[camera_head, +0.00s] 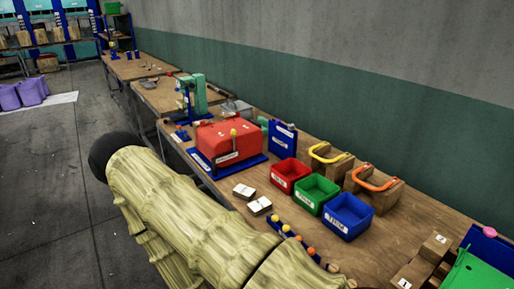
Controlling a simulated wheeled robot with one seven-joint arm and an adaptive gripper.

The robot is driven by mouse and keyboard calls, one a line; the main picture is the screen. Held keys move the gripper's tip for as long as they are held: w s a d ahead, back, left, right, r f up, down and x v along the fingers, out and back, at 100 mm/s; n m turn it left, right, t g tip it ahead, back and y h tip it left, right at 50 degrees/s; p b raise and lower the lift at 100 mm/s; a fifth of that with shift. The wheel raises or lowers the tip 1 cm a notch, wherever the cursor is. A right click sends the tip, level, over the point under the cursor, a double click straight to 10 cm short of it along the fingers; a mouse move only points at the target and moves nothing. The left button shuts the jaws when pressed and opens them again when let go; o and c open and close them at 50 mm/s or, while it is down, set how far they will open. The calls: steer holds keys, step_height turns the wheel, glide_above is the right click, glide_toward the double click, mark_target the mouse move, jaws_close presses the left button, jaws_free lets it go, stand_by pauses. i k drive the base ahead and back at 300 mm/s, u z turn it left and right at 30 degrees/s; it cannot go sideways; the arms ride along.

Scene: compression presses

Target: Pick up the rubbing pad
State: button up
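I cannot tell for sure which thing is the rubbing pad. Two brown blocks with curved handles stand near the wall, one with a yellow handle (331,153) and one with an orange handle (375,179). Two small pale-topped blocks, a farther one (244,191) and a nearer one (259,205), lie on the wooden table nearer its front edge. My arm, with a pale bamboo-like surface, crosses the lower left and hides part of the table's front. My gripper is not visible in this view.
Red (289,175), green (316,193) and blue (347,215) bins stand in a row. A red press-like box (228,141) on a blue base is left of them. A blue strip with colored balls (292,238) lies in front.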

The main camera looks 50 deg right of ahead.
mark_target(245, 193)
steer(key=z, duration=1.25)
